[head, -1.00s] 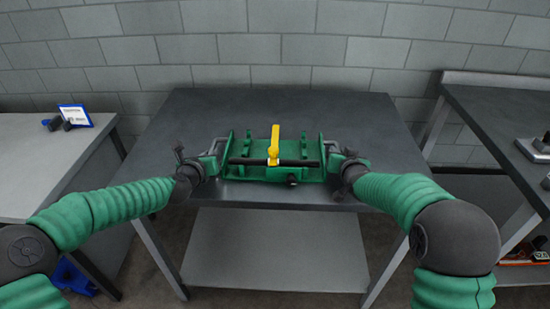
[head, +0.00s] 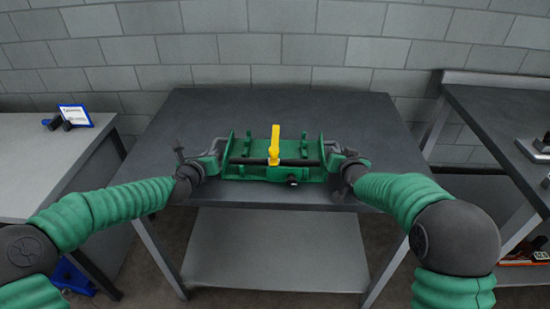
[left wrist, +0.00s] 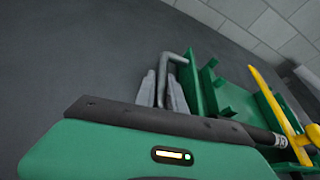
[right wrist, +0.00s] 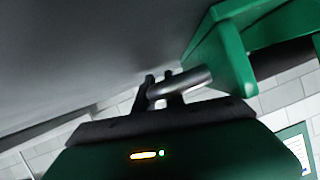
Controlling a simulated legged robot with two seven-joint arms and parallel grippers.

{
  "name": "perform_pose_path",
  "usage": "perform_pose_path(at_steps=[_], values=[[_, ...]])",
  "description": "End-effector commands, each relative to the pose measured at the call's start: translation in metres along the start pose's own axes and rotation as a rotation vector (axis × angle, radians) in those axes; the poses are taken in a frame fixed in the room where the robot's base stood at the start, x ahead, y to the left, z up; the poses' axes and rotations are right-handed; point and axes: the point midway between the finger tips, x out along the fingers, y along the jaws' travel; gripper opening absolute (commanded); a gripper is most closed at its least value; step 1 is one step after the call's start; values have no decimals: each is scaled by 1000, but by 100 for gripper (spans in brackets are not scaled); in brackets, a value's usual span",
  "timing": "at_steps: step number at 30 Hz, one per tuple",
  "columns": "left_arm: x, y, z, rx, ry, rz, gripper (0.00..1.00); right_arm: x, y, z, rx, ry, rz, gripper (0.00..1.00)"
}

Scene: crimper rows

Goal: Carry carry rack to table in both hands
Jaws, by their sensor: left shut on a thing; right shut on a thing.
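The green carry rack (head: 250,170) is at the front middle of the dark grey table (head: 300,108). It holds a black bar tool with an upright yellow handle (head: 275,145). My left gripper (head: 212,160) is shut on the rack's left grey handle, which also shows between the fingers in the left wrist view (left wrist: 168,84). My right gripper (head: 336,160) is shut on the right handle, seen in the right wrist view (right wrist: 160,90). The rack looks level at the tabletop. I cannot tell whether its underside touches the table.
A lighter table (head: 50,150) on the left carries a small blue-and-white sign (head: 75,116) and dark items. Another dark bench (head: 505,115) stands at the right. The table's back half is clear up to the grey block wall (head: 300,45). A lower shelf (head: 275,245) is empty.

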Motion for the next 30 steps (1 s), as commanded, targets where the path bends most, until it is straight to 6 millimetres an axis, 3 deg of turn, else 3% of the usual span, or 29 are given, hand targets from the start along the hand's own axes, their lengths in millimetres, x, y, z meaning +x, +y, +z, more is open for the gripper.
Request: perform_pose_path(at_steps=[16, 23, 30], values=[[0, 2, 2, 1, -5, 4, 0, 0, 1, 3, 1, -7, 3, 0], [-4, 0, 13, 2, -9, 4, 0, -4, -1, -9, 0, 0, 1, 0], [-16, -6, 40, 1, -10, 4, 0, -16, -7, -36, 0, 3, 1, 0]])
